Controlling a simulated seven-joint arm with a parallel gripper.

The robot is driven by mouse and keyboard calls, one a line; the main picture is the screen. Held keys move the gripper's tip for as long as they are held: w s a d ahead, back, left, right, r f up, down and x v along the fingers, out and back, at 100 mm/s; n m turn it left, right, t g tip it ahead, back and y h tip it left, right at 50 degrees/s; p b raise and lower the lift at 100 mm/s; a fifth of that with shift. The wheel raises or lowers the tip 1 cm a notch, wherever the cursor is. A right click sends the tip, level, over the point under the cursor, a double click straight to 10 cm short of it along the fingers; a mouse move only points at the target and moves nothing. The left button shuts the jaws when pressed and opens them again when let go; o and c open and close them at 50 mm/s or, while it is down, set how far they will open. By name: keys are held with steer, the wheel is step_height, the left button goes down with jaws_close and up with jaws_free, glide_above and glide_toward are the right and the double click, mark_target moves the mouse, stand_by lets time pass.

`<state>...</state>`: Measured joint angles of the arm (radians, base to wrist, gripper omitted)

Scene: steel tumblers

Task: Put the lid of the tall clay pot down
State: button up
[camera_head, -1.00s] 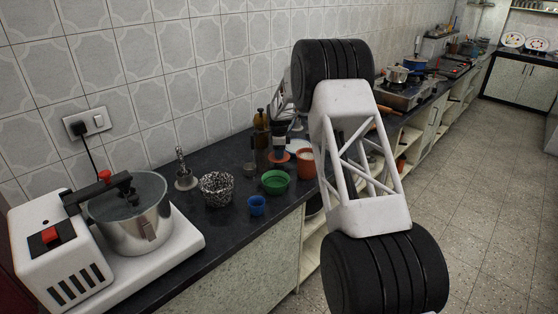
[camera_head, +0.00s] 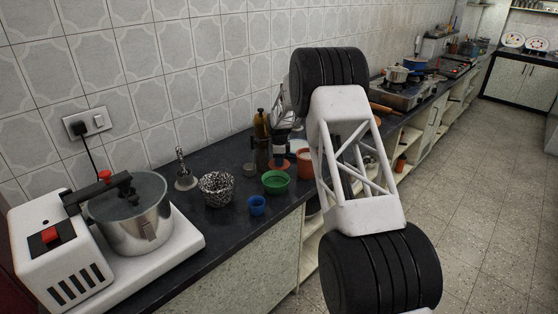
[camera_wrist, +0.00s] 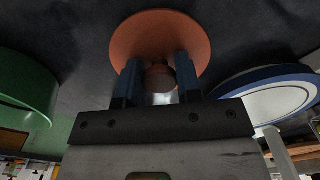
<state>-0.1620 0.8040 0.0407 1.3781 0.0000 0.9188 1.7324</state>
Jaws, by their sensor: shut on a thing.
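The clay lid is an orange-brown disc (camera_wrist: 160,28) with a round knob (camera_wrist: 160,78) in the wrist view. My gripper (camera_wrist: 159,80) has its two blue fingers on either side of the knob and is shut on it. In the head view my gripper (camera_head: 279,152) is over the counter, with the lid (camera_head: 279,163) just below it. An orange clay pot (camera_head: 305,165) stands just to the right of the lid, partly hidden by my arm. Dark counter shows around the lid; whether the lid touches it I cannot tell.
A green bowl (camera_head: 275,183) stands close in front of the lid, with a blue cup (camera_head: 257,205) nearer. A speckled pot (camera_head: 216,189) and a small grey cup (camera_head: 249,170) are left. A dark bottle (camera_head: 261,140) stands behind. A blue-rimmed white dish (camera_wrist: 268,96) is close in the wrist view.

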steer(key=o, duration=0.9)
steer(key=shift+o, duration=0.2)
steer(key=shift+r, duration=0.15)
step_height(320, 180, up, 12)
stand_by(0.3)
stand_by(0.4)
